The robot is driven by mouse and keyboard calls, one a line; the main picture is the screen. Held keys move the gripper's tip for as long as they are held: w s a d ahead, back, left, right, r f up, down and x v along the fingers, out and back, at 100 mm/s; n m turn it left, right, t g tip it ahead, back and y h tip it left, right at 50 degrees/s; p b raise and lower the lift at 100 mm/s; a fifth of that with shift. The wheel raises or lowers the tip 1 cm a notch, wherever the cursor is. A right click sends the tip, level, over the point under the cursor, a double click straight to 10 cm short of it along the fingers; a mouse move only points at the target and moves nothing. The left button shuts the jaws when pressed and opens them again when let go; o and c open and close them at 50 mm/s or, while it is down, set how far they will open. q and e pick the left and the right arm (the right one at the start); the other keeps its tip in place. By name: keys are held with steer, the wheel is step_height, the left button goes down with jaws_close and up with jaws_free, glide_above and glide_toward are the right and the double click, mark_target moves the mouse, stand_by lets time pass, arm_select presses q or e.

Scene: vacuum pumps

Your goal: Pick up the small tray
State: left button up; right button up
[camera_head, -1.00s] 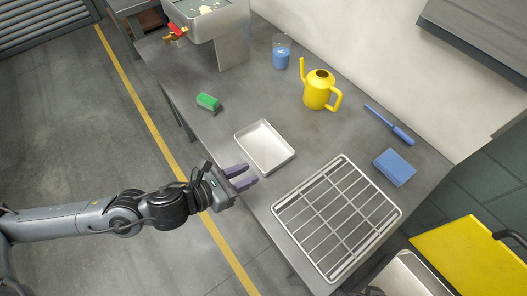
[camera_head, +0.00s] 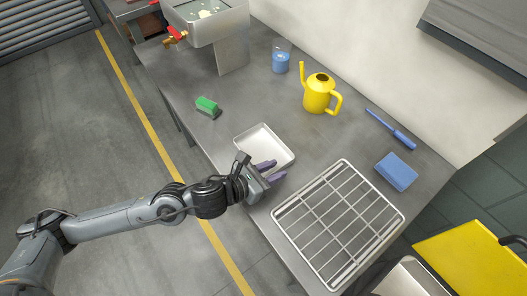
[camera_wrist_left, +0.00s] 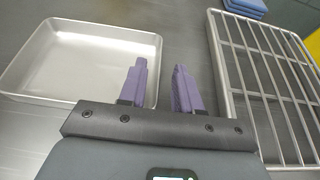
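The small tray (camera_head: 262,143) is a shallow silver metal pan lying on the grey workbench. In the left wrist view the small tray (camera_wrist_left: 75,62) fills the upper left. My left gripper (camera_head: 271,170) is at the tray's near right corner. Its two purple fingers (camera_wrist_left: 160,82) are apart with nothing between them. One finger overlaps the tray's right edge in the wrist view; I cannot tell whether it touches. My right gripper is not in view.
A wire rack (camera_head: 338,222) lies right of the tray, close to my gripper. A green block (camera_head: 207,106), a yellow watering can (camera_head: 319,94), a blue-filled beaker (camera_head: 281,60), a blue tool (camera_head: 390,128) and a blue sponge-like block (camera_head: 396,171) stand around. The bench between tray and can is clear.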

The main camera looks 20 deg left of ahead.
arm_select(q)
steer(key=shift+x, duration=0.8)
steer(key=shift+a, duration=0.1)
jaws_close()
steer(key=shift+r, duration=0.15)
